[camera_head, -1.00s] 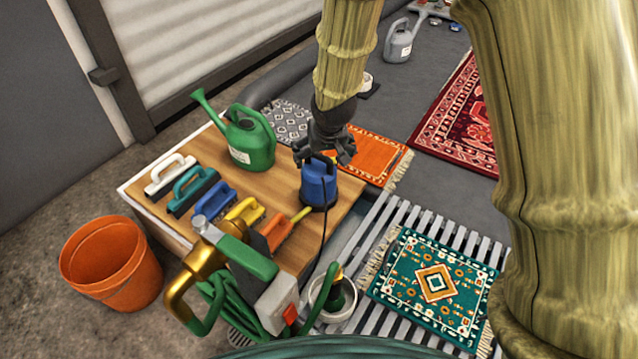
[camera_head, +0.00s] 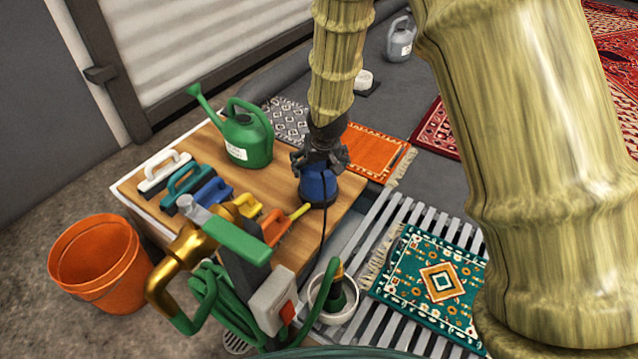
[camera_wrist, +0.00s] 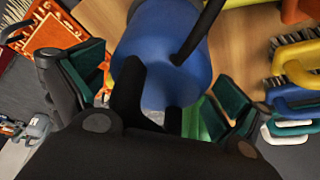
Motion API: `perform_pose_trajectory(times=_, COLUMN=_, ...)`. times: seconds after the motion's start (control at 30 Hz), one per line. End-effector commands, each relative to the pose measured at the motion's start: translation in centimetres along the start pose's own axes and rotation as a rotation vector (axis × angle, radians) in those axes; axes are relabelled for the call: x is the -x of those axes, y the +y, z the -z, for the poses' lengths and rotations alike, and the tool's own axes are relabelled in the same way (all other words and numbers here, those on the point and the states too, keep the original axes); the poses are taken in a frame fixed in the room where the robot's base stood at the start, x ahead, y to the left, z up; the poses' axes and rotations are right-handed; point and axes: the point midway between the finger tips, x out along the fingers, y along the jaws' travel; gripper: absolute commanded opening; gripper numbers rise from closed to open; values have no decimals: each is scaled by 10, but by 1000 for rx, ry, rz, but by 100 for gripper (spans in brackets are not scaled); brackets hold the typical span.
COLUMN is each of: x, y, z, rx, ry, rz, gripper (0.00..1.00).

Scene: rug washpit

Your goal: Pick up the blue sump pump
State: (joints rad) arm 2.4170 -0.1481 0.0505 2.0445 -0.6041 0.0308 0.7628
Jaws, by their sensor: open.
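The blue sump pump (camera_head: 318,186) stands upright on the wooden table, at its right edge, with a dark cord running down its front. My gripper (camera_head: 318,155) is right over the top of the pump, its fingers spread to either side. In the wrist view the blue pump body (camera_wrist: 165,50) sits between the two green-padded fingers of my gripper (camera_wrist: 155,85). The fingers are open, with gaps beside the pump. The black handle (camera_wrist: 128,90) of the pump shows close to the palm. Part of the pump's top is hidden by the gripper in the head view.
On the table (camera_head: 270,195) are a green watering can (camera_head: 247,140) behind left and several brushes (camera_head: 185,185) at left. A brass tap with green hose (camera_head: 215,270) stands in front. An orange bucket (camera_head: 100,262) is at left; a slatted grate (camera_head: 385,215) is at right.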

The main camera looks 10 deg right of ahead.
Motion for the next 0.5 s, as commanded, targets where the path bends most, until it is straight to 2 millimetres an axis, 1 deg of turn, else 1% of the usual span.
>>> perform_pose_trajectory(times=0.03, x=-4, y=0, z=0, rx=0, ry=0, rz=0, gripper=100)
perform_pose_trajectory(times=0.27, x=-4, y=0, z=0, rx=0, ry=0, rz=0, gripper=100)
perform_pose_trajectory(times=0.3, x=-4, y=0, z=0, rx=0, ry=0, rz=0, gripper=93)
perform_pose_trajectory(times=0.37, x=-4, y=0, z=0, rx=0, ry=0, rz=0, gripper=82)
perform_pose_trajectory(times=0.5, x=-4, y=0, z=0, rx=0, ry=0, rz=0, gripper=56)
